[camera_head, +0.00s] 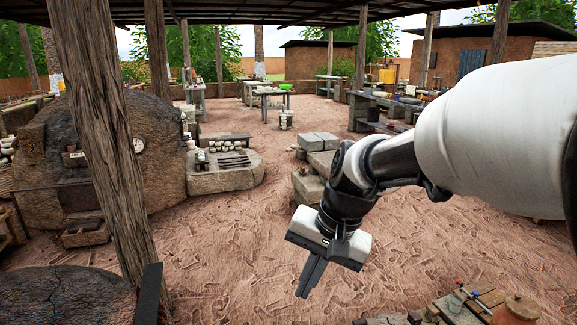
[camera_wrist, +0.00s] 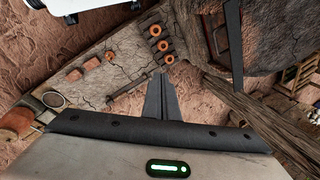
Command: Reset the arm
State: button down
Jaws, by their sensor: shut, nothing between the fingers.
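My gripper (camera_head: 311,277) hangs from my white arm in the right half of the head view. It points down and slightly left over bare earth ground. Its fingers are together and hold nothing. In the wrist view, the closed fingers (camera_wrist: 161,97) stand at the middle, with a pale cracked slab (camera_wrist: 110,55) beyond them.
A wooden post (camera_head: 108,140) stands left, in front of a mud kiln (camera_head: 160,150). A low stone platform (camera_head: 225,178) and stone blocks (camera_head: 318,142) lie ahead.

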jog(key=s+d+r+n+t+h, duration=0.3)
jog(key=s+d+r+t, duration=0.1)
jog(key=s+d, duration=0.75)
notch_tip(320, 180, up, 19)
jog(key=s+p, duration=0.2)
jog(key=p, duration=1.6)
jog(key=shift+a+n+p, duration=0.3)
jog(key=shift+a+p, duration=0.1)
jog(key=shift+a, duration=0.15)
